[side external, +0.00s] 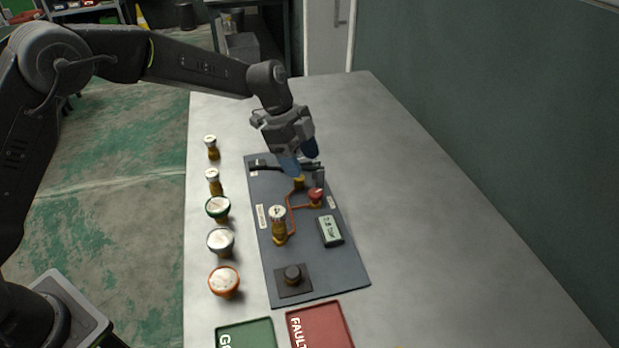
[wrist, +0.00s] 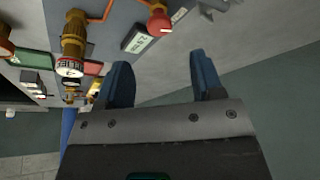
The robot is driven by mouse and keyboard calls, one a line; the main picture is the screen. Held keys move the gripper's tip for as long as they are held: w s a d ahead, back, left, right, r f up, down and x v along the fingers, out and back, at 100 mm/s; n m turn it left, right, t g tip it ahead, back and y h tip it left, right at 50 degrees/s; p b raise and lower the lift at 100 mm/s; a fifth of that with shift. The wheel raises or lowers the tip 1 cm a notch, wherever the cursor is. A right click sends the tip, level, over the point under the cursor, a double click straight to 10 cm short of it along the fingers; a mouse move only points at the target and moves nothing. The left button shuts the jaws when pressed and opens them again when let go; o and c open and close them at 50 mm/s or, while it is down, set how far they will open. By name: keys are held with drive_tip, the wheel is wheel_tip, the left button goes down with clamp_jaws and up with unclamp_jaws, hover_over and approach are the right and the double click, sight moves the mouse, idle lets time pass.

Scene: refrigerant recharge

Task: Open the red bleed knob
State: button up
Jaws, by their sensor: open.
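The red bleed knob (side external: 315,194) sits on a brass fitting at the right side of the dark panel (side external: 262,185). It also shows in the wrist view (wrist: 158,22), at the top, beyond the fingertips. My gripper (side external: 302,165) is open and empty, with blue fingers apart. It hangs above the far part of the panel, close to the knob but not around it. In the wrist view my fingers (wrist: 162,62) point toward the panel, with the knob outside the gap. Whether the knob is turned cannot be told.
A pressure display (side external: 330,230) lies just nearer than the knob. A black knob (side external: 292,275) is at the near end. Several vials and cups line the table's left edge. Green (side external: 246,324) and red (side external: 343,310) trays lie in front. The table's right side is clear.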

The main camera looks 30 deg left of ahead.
drive_tip(key=v, duration=0.6)
drive_tip(key=n+y, duration=0.4)
hover_over(315, 192)
drive_tip(key=shift+n+y, duration=0.3)
wheel_tip(315, 192, down, 13)
idle(0.4)
drive_tip(key=shift+c, duration=0.4)
drive_tip(key=c, duration=0.8)
drive_tip(key=shift+c, duration=0.2)
